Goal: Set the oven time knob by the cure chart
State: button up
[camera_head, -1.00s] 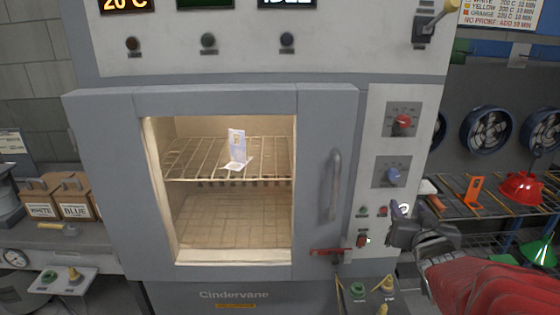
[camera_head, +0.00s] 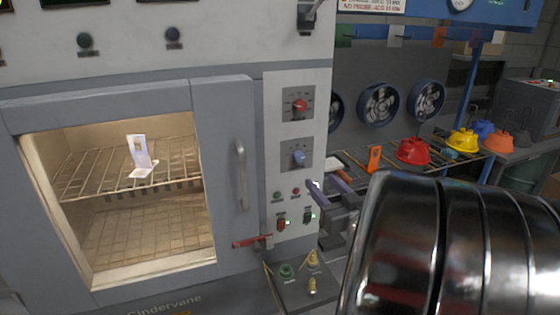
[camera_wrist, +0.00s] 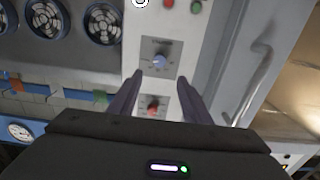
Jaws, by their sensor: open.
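The oven's control panel (camera_head: 295,150) is to the right of its door. A red knob (camera_head: 300,105) sits above a blue knob (camera_head: 298,157), each on a grey dial plate; the dial lettering is too small to read. My gripper (camera_head: 320,195) is below and right of the blue knob, partly hidden by my arm. In the upside-down wrist view, its open fingers (camera_wrist: 160,79) frame the panel, with the blue knob (camera_wrist: 159,61) just beyond the tips and the red knob (camera_wrist: 153,107) between them. Nothing is held. The cure chart (camera_head: 370,5) is mostly cut off at the top.
The oven door (camera_head: 235,150) is closed, with a handle (camera_head: 241,175) and red latch (camera_head: 252,241). A folded card (camera_head: 139,158) stands on the rack inside. Small buttons and switches lie below the knobs. Fans, a shelf and coloured hoods, including a red one (camera_head: 413,151), are at right.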

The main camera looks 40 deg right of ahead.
aim_at(300, 159)
jog(key=x, duration=1.3)
jog(key=shift+w+f, duration=0.1)
jog(key=shift+w, duration=0.05)
jog(key=c, duration=1)
